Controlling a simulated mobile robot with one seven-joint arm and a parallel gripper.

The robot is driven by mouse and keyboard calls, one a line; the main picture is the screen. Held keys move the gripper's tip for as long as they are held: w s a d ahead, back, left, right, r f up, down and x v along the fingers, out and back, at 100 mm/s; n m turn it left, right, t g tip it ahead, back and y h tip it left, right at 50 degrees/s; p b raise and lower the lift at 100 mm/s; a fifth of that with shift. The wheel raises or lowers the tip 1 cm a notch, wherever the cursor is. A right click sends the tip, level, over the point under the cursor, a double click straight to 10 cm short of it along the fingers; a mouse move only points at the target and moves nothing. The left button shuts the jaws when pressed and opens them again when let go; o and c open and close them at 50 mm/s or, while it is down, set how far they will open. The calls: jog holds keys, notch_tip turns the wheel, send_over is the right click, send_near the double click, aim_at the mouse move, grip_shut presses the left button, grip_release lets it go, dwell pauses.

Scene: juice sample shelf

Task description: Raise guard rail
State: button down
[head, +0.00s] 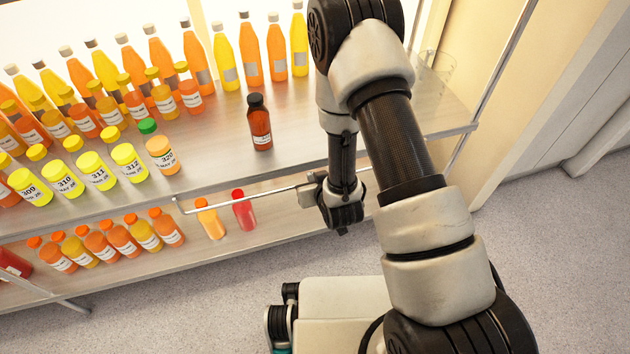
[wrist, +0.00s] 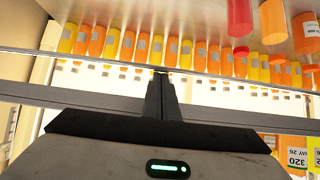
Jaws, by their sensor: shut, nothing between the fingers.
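The guard rail (head: 255,192) is a thin pale metal rod along the front of the shelf unit, below the front edge of the upper shelf (head: 225,180) in the head view. Its left end bends near a small dark fitting. My gripper (head: 314,190) is at the right part of the rail, which passes behind or against it; contact cannot be told. In the wrist view the shut fingers (wrist: 162,92) stand together in front of long grey bars across the picture, with nothing seen between them. Which bar is the rail is unclear there.
A dark brown bottle (head: 260,123) stands on the upper shelf near its front edge. Several labelled juice bottles fill the left. A red bottle (head: 244,210) and an orange bottle (head: 210,219) stand on the lower shelf (head: 290,212) behind the rail.

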jog(key=shift+r, duration=0.1)
dwell(0.3)
jog(key=shift+s+g+p, duration=0.1)
jog(key=shift+g+p, duration=0.45)
jog(key=shift+g, duration=0.15)
